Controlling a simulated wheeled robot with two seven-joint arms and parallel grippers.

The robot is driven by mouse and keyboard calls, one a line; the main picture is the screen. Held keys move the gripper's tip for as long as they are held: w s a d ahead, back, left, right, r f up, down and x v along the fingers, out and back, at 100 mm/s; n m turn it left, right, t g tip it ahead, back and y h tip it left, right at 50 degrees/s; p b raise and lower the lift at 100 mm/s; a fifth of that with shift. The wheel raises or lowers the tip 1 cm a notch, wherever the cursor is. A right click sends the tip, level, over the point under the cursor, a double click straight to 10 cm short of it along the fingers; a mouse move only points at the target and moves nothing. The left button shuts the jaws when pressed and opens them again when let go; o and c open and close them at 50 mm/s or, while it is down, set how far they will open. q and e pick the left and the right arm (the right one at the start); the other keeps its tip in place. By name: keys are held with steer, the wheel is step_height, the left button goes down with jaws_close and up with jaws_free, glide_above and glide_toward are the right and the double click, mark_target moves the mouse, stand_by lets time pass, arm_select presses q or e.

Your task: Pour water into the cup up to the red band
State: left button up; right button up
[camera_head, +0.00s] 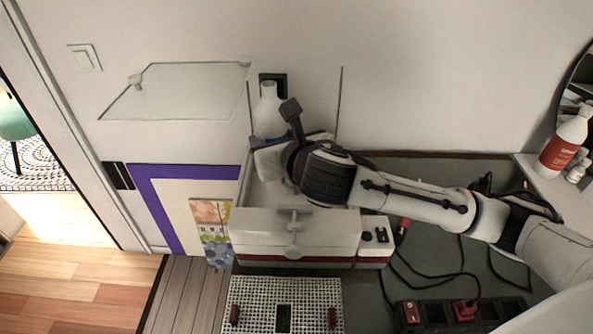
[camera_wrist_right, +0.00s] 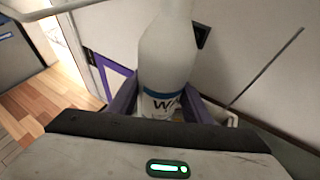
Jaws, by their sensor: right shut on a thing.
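My right gripper (camera_head: 280,138) is shut on a white bottle (camera_head: 268,108), inside the white box-like unit near the wall. In the right wrist view the bottle (camera_wrist_right: 166,45) stands roughly upright between purple fingers (camera_wrist_right: 122,100), with a blue band and a label with part of "W" showing. The bottle's lower part is hidden by the gripper and the unit. No cup with a red band can be made out in either view. No water is visible. My left gripper is not in view.
The white unit (camera_head: 290,228) has a tap-like fitting at its front. A white perforated tray (camera_head: 285,292) lies before it. A glass panel (camera_head: 180,90) juts out at upper left. Cables and a power strip (camera_head: 460,312) lie at right. A red-labelled bottle (camera_head: 563,148) stands far right.

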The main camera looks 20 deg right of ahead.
steer(key=shift+n+y, duration=0.3)
steer(key=f, duration=0.2)
steer(key=w+a+f, duration=0.1)
steer(key=f, duration=0.2)
steer(key=w+f, duration=0.1)
steer(key=f, duration=0.1)
steer(key=shift+w+a+f, duration=0.2)
steer(key=shift+w+f, duration=0.05)
steer(key=shift+f, duration=0.05)
